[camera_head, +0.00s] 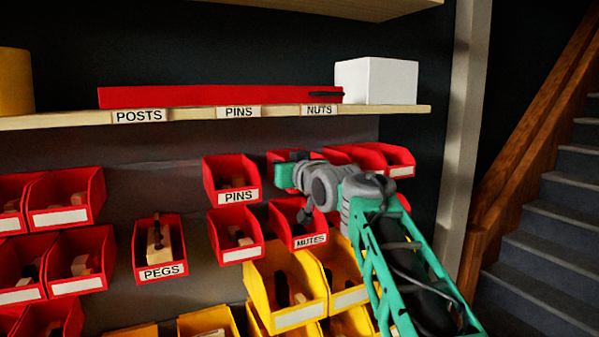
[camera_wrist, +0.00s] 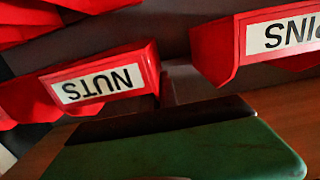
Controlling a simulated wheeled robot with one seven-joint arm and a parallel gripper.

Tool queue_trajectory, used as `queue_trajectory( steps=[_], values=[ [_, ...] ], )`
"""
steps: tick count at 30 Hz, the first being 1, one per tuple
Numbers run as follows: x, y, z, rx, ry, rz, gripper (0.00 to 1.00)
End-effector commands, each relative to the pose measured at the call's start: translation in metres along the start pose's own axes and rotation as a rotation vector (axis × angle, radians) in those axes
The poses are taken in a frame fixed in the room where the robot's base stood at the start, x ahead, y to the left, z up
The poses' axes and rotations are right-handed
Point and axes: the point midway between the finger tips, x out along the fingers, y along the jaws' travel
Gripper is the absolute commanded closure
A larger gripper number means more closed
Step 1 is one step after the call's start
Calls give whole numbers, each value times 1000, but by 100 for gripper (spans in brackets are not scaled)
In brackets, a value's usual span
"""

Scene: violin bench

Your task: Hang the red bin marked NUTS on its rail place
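In the wrist view the red bin marked NUTS (camera_wrist: 140,68) shows upside down at the left, its white label facing me. My gripper (camera_wrist: 165,130) shows there as a green finger with a dark pad, close beside the bin's edge; contact is unclear. Only one finger is clear. In the head view my gripper (camera_head: 290,174) is at the upper bin row, under the NUTS shelf label (camera_head: 319,110). Red bin edges (camera_head: 280,155) show behind it; the NUTS bin is mostly hidden. I cannot tell whether it is held or rests on the rail, which is hidden.
The red PINS bin (camera_head: 229,173) hangs just left of my gripper and also shows in the wrist view (camera_wrist: 226,52). More red bins (camera_head: 397,158) hang to the right. The MUTES bin (camera_head: 292,220) and yellow bins (camera_head: 280,270) are below. A wooden shelf (camera_head: 215,117) runs above.

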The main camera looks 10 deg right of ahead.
Motion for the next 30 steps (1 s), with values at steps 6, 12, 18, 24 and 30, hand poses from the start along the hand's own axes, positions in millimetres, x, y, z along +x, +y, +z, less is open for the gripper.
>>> queue_trajectory(
  steps=[6,12,18,24,30],
  values=[
    [0,0,3,0,-2,0,92],
    [0,0,3,0,-1,0,76],
    [0,0,3,0,-1,0,71],
    [-8,0,4,0,0,0,71],
    [-49,1,6,-2,2,3,71]
  ],
)
